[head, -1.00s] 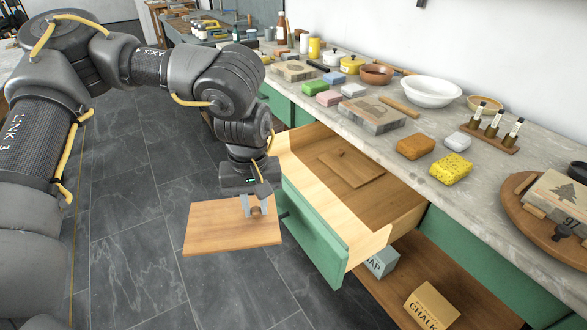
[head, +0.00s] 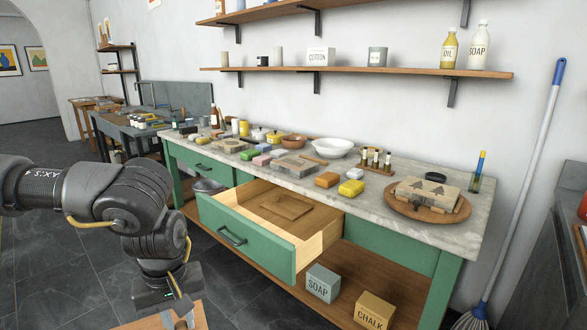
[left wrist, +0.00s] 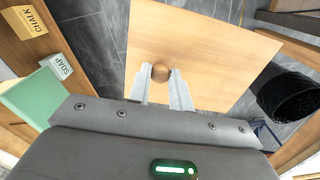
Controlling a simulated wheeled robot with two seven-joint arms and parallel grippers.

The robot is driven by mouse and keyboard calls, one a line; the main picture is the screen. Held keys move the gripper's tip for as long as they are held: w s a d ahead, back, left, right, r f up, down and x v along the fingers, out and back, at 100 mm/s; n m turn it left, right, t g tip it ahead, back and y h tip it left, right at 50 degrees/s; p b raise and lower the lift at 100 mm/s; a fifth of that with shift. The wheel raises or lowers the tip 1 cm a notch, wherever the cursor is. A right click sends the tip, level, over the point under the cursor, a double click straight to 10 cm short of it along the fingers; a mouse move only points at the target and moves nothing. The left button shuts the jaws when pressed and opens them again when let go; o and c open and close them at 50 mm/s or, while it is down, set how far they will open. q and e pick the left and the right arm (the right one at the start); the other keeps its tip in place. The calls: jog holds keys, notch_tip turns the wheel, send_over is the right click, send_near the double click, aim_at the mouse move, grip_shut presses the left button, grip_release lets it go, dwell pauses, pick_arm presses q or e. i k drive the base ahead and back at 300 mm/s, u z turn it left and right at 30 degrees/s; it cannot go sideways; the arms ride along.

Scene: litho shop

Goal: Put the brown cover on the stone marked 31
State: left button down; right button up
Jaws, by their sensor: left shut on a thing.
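The brown cover (left wrist: 215,45) is a flat square wooden board with a round knob (left wrist: 160,72). My left gripper (left wrist: 160,82) is shut on the knob, and the cover hangs below it. In the head view, the left gripper (head: 184,318) and part of the cover (head: 200,314) show at the bottom edge, in front of the open drawer. Flat grey stones lie on the counter: one in the middle (head: 296,166), one further left (head: 234,146). Another with tree pictures (head: 428,192) sits on a round board. I cannot read a 31 on any. My right gripper is out of view.
The open green drawer (head: 245,248) juts out and holds another knobbed wooden board (head: 286,206). Sponges (head: 351,188), bowls (head: 333,147) and a vial rack (head: 375,162) crowd the counter (head: 400,222). A black bin (left wrist: 290,97) stands near the cover.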

aim_at(295, 163)
jog(key=u, duration=1.4)
jog(key=i, duration=0.65)
jog(key=z, duration=2.1)
